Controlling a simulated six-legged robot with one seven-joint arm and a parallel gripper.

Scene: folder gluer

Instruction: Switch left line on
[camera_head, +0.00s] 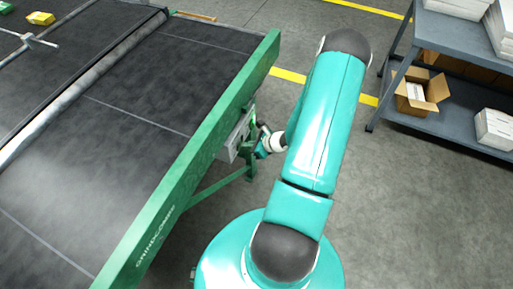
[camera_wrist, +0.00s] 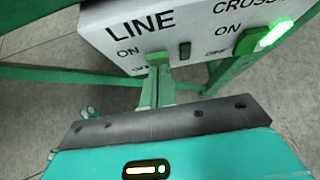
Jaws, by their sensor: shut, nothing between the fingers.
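The grey-white control box (camera_head: 238,135) hangs on the outer side of the conveyor's green frame. In the wrist view, the box (camera_wrist: 110,38) has a left switch marked LINE, with ON above OFF, and a right one marked CROSS, cut off by the edge. The green LINE switch (camera_wrist: 158,58) has a dark, unlit lamp (camera_wrist: 184,50) beside it. The green CROSS switch (camera_wrist: 248,42) has a brightly lit green lamp (camera_wrist: 275,33). My gripper (camera_wrist: 157,82) is shut and empty, its tips just below the LINE switch; I cannot tell whether they touch. In the head view, my gripper (camera_head: 264,146) is beside the box.
The dark conveyor belt (camera_head: 150,75) and its green side rail (camera_head: 200,150) fill the left. Green legs and braces (camera_head: 218,186) stand under the box. A grey shelf (camera_head: 455,100) with cartons is at the upper right. The floor at right is clear.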

